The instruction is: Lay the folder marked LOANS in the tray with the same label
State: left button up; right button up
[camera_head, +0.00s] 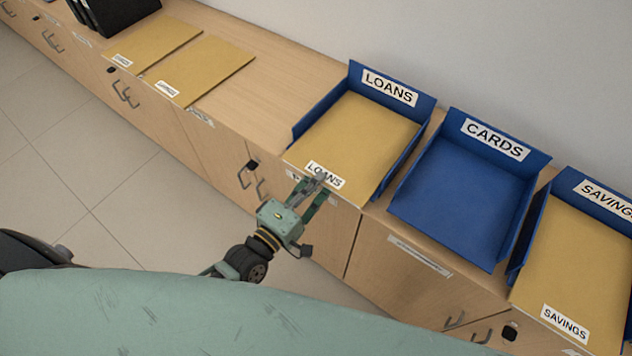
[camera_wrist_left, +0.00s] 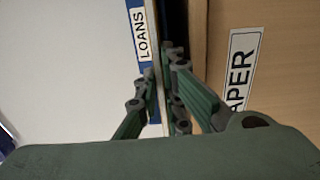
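The LOANS folder (camera_head: 355,140), yellow with a white label at its front edge, lies within the walls of the blue LOANS tray (camera_head: 418,98). Its front edge reaches out at the tray's open front. I cannot tell whether it rests fully on the tray floor. My left gripper (camera_head: 318,187) is at that front edge, one finger over the label and one below. In the left wrist view the fingers (camera_wrist_left: 161,70) are close together about a thin pale edge, and the tray's LOANS label shows behind. My right gripper is not in view.
The blue CARDS tray (camera_head: 450,205) is empty. The SAVINGS tray (camera_head: 593,207) holds a yellow folder (camera_head: 575,270). Two more yellow folders (camera_head: 150,45) (camera_head: 205,70) lie on the wooden counter (camera_head: 265,85) at the left, with black binders (camera_head: 112,12) beyond. Bare counter lies between them and the LOANS tray.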

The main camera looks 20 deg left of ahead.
pick_arm(q)
jog(key=o, duration=0.5)
